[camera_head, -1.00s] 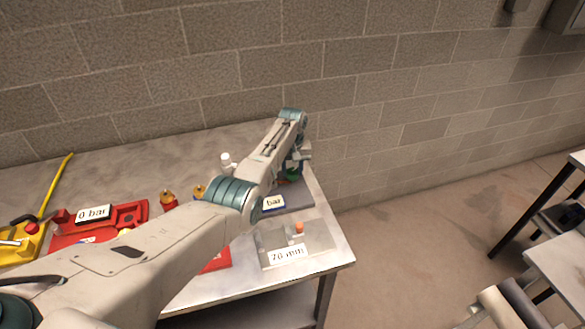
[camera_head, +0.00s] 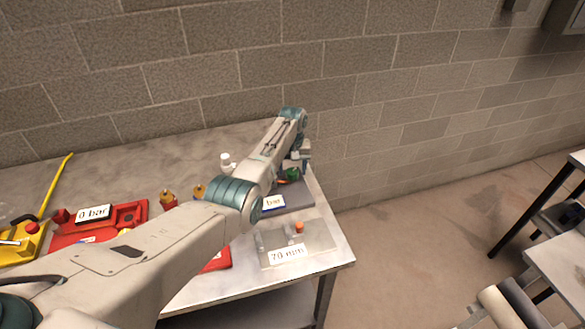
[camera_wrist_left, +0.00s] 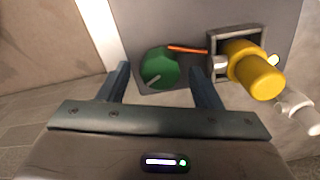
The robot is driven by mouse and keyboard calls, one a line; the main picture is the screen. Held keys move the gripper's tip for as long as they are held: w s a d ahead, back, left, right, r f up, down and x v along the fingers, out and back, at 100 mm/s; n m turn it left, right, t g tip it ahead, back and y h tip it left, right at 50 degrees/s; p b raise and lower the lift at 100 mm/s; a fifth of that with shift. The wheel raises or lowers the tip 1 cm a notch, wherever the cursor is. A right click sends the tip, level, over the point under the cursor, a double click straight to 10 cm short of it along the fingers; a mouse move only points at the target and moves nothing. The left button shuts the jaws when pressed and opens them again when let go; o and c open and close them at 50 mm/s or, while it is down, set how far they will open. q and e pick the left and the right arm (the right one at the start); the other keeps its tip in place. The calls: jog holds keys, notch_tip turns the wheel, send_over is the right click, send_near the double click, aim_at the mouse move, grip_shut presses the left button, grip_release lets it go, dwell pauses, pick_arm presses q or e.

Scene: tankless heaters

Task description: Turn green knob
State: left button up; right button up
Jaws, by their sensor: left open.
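The green knob (camera_wrist_left: 160,68) sits on a grey panel in the left wrist view, with a pale line on its face and an orange strip beside it. My left gripper (camera_wrist_left: 160,80) is open, with one finger on each side of the knob; I cannot tell whether they touch it. In the head view the green knob (camera_head: 291,174) shows at the right end of the table, just beside my left gripper (camera_head: 296,165). My right gripper is not in view.
A yellow knob (camera_wrist_left: 255,70) sticks up close to the right finger. The grey table (camera_head: 335,258) bears a plate with a "70 mm" label (camera_head: 288,253), an orange piece (camera_head: 299,227), and red trays with a "0 bar" label (camera_head: 94,213). A block wall stands behind.

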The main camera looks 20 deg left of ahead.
aim_at(292, 171)
pick_arm(q)
notch_tip(292, 171, up, 11)
jog(key=b, duration=0.2)
jog(key=shift+f+b, duration=0.15)
jog(key=shift+b, duration=0.15)
